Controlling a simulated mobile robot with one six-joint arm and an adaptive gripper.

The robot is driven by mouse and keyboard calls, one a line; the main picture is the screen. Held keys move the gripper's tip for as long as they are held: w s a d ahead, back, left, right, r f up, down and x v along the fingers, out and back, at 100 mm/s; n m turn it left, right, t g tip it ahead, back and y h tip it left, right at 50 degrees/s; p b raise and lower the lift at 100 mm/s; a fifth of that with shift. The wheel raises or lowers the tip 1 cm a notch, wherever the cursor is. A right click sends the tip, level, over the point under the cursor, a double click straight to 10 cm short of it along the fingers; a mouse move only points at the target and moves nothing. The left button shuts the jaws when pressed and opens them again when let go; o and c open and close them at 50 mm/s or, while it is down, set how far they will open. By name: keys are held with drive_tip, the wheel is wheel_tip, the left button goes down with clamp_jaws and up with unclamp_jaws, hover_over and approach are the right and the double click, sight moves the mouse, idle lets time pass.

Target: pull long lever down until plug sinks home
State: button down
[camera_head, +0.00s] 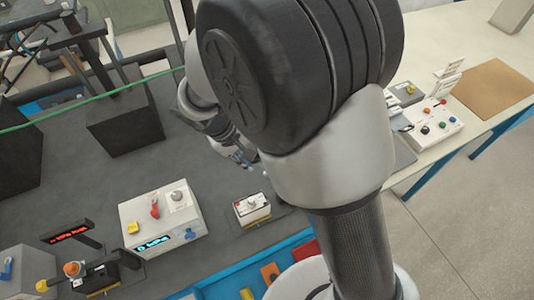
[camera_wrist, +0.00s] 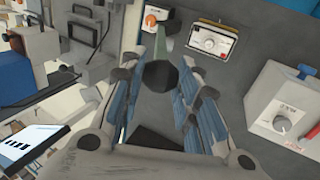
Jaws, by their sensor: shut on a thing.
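A dark, many-sided knob (camera_wrist: 160,74) sits between the fingers of my gripper (camera_wrist: 164,66) in the wrist view. A narrow greenish shaft (camera_wrist: 167,38) runs up the picture from it; this looks like the long lever. My gripper is shut on the knob. In the head view my gripper (camera_head: 242,157) shows only in part, beside my large dark arm joint, and the lever there is hidden. I cannot make out the plug or its socket in either view.
A white box with a dial (camera_head: 252,208) and a larger box with a lit display (camera_head: 160,222) stand on the grey bench (camera_head: 100,180). A red-lit sign (camera_head: 67,232) is at left. A button box (camera_head: 434,123) stands on the pale table. Dark blocks (camera_head: 125,120) stand behind.

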drive_tip(key=s+a+f+t+h+b, duration=0.1)
drive_tip(key=s+a+f+h+b, duration=0.2)
drive_tip(key=a+f+b, duration=0.4)
drive_tip(key=s+a+f+t+h+b, duration=0.2)
drive_tip(key=a+f+b, duration=0.5)
drive_tip(key=f, duration=0.4)
drive_tip(key=shift+s+h+b, duration=0.5)
drive_tip(key=shift+h+b, duration=0.05)
drive_tip(key=shift+h, duration=0.35)
drive_tip(key=shift+a, duration=0.1)
drive_tip(key=c, duration=1.2)
unclamp_jaws()
drive_tip(key=v, duration=1.1)
drive_tip(key=shift+f, duration=0.1)
drive_tip(key=shift+s+a+r, duration=0.15)
drive_tip(key=shift+a+r, duration=0.15)
drive_tip(key=shift+a, duration=0.15)
drive_tip(key=shift+c, duration=0.6)
